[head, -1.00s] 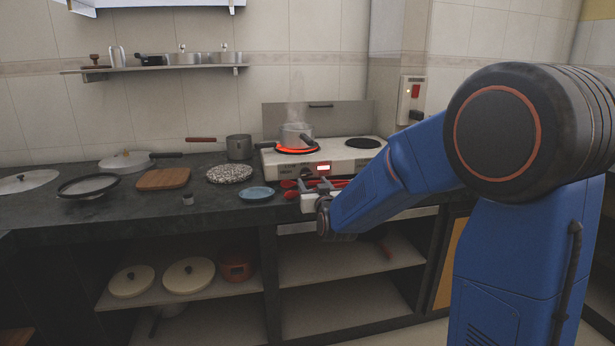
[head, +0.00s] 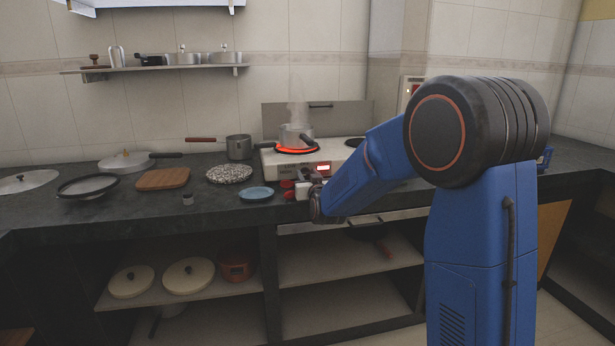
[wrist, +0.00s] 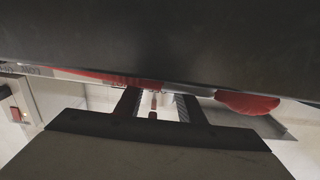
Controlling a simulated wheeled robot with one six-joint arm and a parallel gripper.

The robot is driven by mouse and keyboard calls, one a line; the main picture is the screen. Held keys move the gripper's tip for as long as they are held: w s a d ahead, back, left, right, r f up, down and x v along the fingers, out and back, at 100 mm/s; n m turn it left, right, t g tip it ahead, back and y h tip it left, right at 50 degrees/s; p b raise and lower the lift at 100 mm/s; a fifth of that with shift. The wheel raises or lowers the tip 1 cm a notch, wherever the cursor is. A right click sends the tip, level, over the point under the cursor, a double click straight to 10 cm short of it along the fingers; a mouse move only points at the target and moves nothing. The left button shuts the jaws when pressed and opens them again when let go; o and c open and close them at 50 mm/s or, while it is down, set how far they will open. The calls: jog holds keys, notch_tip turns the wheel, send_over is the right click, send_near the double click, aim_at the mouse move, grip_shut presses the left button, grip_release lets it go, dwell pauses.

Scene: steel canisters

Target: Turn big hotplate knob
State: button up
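The white hotplate (head: 346,158) stands on the dark counter at the back. Its left burner glows red under a steaming pot (head: 296,134). A small lit red display (head: 322,168) shows on its front panel. My gripper (head: 304,182) is low in front of this panel, and with my forearm it covers part of the front. I cannot make out the big knob clearly in the head view. In the wrist view my gripper (wrist: 156,101) has its two fingers apart. A small red-marked part (wrist: 153,102) shows in the gap; I cannot tell whether it is the knob.
Red utensils (head: 288,190) lie on the counter before the hotplate, beside my gripper; a red utensil head (wrist: 247,102) shows right of the fingers in the wrist view. A blue plate (head: 256,194), speckled trivet (head: 229,174) and wooden board (head: 163,178) lie to the left.

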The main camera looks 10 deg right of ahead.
jog(key=c, duration=0.4)
jog(key=shift+m, duration=0.8)
jog(key=shift+c, duration=0.2)
jog(key=o, duration=1.1)
jog(key=shift+c, duration=0.2)
jog(key=s, duration=1.7)
jog(key=shift+s, duration=0.2)
